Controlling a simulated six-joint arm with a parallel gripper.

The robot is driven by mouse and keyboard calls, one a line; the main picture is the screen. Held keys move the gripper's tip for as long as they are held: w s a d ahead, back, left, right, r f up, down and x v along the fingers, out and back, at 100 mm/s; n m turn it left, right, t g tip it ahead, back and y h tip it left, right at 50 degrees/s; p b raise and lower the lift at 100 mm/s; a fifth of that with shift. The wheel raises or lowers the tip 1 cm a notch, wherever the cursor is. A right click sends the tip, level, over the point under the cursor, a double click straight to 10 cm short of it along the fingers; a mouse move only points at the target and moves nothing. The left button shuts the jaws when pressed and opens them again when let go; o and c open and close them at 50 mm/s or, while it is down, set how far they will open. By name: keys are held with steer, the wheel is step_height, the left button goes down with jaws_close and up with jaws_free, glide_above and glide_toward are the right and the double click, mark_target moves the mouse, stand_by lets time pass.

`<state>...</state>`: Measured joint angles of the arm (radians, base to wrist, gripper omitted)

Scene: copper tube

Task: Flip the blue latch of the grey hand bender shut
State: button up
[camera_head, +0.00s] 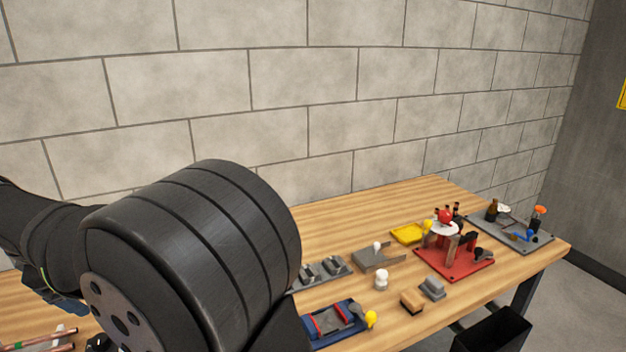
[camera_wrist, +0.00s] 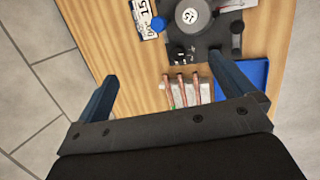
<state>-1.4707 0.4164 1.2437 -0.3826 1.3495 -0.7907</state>
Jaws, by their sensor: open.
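The grey hand bender (camera_wrist: 205,43) is at the top of the wrist view, partly cut off by the frame edge, with a dark round disc (camera_wrist: 190,14) on it. In the head view the bender does not show; my arm blocks much of the lower left.
Several copper tubes (camera_wrist: 182,90) lie on a light holder below the bender, beside a blue tray (camera_wrist: 258,72). A white number plate (camera_wrist: 144,18) lies left of it. In the head view, a red fixture (camera_head: 460,262), a blue vise-like tool (camera_head: 335,325) and small blocks occupy the table's right.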

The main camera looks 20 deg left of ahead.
steer(key=c, duration=1.4)
steer(key=shift+f, duration=0.1)
steer(key=c, duration=0.4)
steer(key=shift+w+a+f+m, duration=0.2)
steer(key=shift+m, duration=0.3)
jaws_close()
steer(key=w+a+f+m+g, duration=0.1)
steer(key=w+a+f+m, duration=0.1)
steer(key=m, duration=0.6)
steer(key=w+a+f+m+y, duration=0.1)
steer(key=w+a+f+m, duration=0.2)
steer(key=m, duration=0.5)
steer(key=shift+w+f+m+g, duration=0.35)
steer(key=shift+w+f, duration=0.55)
steer(key=shift+f, duration=0.5)
